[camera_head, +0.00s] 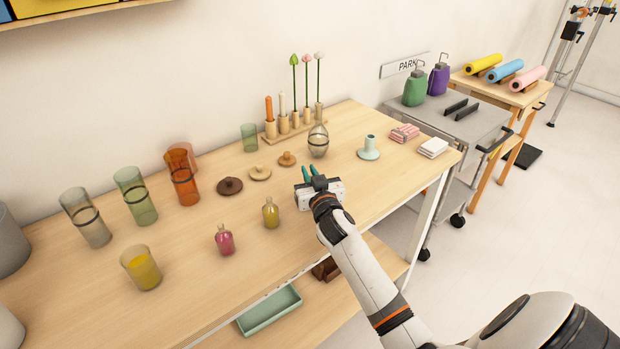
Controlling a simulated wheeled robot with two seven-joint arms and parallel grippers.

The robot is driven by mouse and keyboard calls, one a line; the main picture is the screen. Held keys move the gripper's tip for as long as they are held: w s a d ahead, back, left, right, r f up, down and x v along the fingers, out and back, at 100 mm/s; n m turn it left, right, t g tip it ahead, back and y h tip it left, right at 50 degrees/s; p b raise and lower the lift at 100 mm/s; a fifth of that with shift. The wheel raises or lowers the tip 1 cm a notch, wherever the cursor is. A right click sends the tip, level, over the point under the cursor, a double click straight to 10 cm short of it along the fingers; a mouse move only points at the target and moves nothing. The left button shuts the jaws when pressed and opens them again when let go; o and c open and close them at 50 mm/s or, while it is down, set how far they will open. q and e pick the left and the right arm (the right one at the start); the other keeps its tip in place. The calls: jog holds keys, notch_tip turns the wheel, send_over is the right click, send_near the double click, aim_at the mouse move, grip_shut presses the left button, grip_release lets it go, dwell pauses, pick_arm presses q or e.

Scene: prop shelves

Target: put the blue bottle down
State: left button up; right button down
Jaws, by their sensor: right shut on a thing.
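My right gripper (313,177) is over the wooden table, towards its front edge, seen from behind. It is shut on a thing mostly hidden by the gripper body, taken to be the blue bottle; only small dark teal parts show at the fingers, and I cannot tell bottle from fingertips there. I cannot tell whether it touches the tabletop. A yellow bottle (271,213) and a pink bottle (225,240) stand upright on the table (200,270) to the left of the gripper. My left gripper is not in view.
Behind the gripper stand a ringed glass vase (318,141), brown lids (230,186) and a pale teal candle holder (369,148). Several coloured glasses (183,174) stand at left. A grey cart (455,125) is at right. Bare tabletop lies right of the gripper.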

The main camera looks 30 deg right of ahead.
jog(key=shift+f, duration=0.4)
jog(key=shift+f, duration=0.15)
jog(key=c, duration=1.4)
grip_release()
jog(key=shift+c, duration=0.2)
jog(key=shift+r, duration=0.25)
jog(key=v, duration=1)
jog(key=shift+s+a+f+b, duration=0.1)
jog(key=shift+s+f+b, duration=0.05)
jog(key=shift+s+b, duration=0.2)
jog(key=shift+s+a, duration=0.2)
jog(key=shift+s, duration=0.45)
